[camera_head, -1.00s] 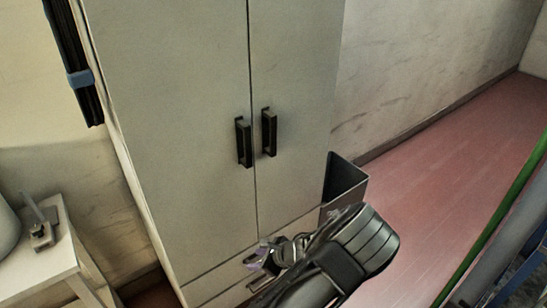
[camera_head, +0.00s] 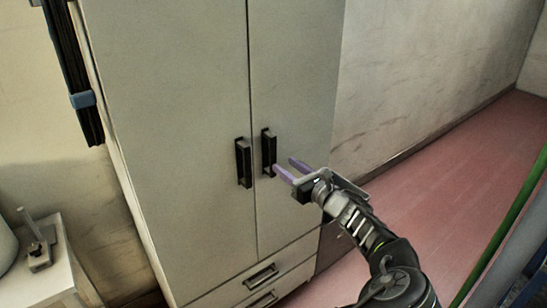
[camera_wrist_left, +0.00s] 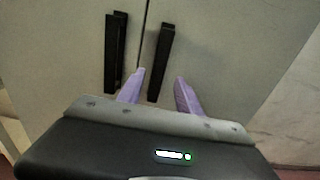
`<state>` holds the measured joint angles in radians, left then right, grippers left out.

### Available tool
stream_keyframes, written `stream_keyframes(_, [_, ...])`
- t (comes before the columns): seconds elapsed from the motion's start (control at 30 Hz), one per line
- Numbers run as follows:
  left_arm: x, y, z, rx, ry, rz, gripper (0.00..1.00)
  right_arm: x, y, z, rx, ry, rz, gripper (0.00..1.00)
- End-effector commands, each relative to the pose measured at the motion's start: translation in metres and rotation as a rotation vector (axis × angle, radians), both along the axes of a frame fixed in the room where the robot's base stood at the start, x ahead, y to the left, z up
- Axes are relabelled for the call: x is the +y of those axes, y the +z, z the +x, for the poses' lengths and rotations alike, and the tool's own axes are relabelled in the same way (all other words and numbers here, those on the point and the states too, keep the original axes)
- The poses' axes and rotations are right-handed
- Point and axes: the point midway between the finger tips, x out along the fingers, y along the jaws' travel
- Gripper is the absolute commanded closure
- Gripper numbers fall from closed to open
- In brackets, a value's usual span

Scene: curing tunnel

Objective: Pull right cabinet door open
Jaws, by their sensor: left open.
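The right cabinet door (camera_head: 300,75) is pale grey and closed flush beside the left door (camera_head: 170,80). Its black vertical handle (camera_head: 268,153) is just right of the seam. My left gripper (camera_head: 291,168) is open, its purple fingers pointing at the cabinet just right of the handle's lower end. In the left wrist view the right door's handle (camera_wrist_left: 161,58) stands ahead, its lower end between the two open fingers (camera_wrist_left: 160,77). Contact cannot be seen. My right gripper is not in view.
The left door's handle (camera_head: 244,163) is close beside the right one. Drawers with black handles (camera_head: 262,277) lie below the doors. A white side table (camera_head: 40,285) stands at left. Open red floor (camera_head: 440,155) lies right of the cabinet, with a green rail (camera_head: 505,225) at far right.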

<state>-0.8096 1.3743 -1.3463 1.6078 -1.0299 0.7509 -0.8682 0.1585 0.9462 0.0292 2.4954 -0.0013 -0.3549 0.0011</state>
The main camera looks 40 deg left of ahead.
Motion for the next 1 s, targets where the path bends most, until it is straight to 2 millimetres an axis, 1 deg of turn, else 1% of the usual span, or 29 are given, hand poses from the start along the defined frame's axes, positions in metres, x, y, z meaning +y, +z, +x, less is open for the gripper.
stream_keyframes(0.3, [0.047, 0.001, 0.013, 0.002, 0.003, 0.001, 0.58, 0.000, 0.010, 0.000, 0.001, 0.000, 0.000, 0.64])
stream_keyframes(0.43, [0.061, 0.000, 0.017, 0.002, 0.002, 0.001, 0.58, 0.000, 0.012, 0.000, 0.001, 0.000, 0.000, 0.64])
stream_keyframes(0.57, [0.065, 0.000, 0.019, 0.001, 0.001, 0.000, 0.58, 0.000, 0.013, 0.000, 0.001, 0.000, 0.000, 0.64])
stream_keyframes(0.8, [0.066, 0.000, 0.019, 0.000, 0.001, 0.000, 0.59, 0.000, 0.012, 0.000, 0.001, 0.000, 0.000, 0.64])
stream_keyframes(1.0, [0.066, 0.000, 0.019, 0.000, 0.001, -0.001, 0.75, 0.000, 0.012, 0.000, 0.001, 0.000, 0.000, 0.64])
